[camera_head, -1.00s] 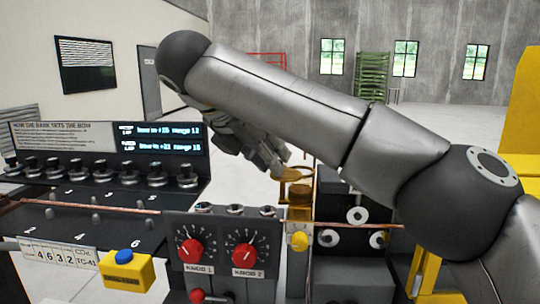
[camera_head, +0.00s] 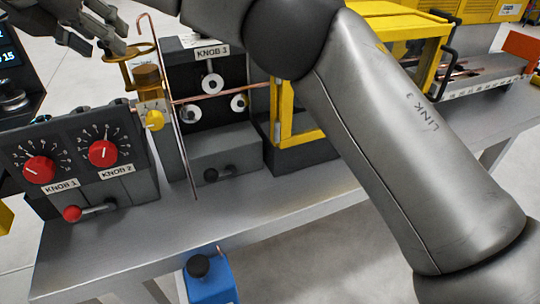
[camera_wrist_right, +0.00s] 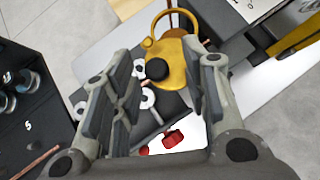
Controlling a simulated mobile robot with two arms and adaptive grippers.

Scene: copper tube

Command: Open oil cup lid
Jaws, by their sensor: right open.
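A brass-coloured cup-like part (camera_head: 147,78) stands upright behind the knob panel, with a yellow ring (camera_head: 112,62) beside its top. I take this to be the oil cup; which part is its lid is hard to tell. My right gripper (camera_head: 100,44) is at the upper left, just above the ring, its fingers apart. In the right wrist view, the gripper (camera_wrist_right: 163,62) is open and empty. The yellow ring (camera_wrist_right: 153,42) shows beyond and between its fingers, joined to a yellow body (camera_wrist_right: 182,72). Contact cannot be told. My left gripper is out of view.
The knob panel with red knobs (camera_head: 103,153) stands left of a black roller unit (camera_head: 208,60). A yellow frame (camera_head: 300,125) is to the right. A blue container (camera_head: 208,280) is below the table edge.

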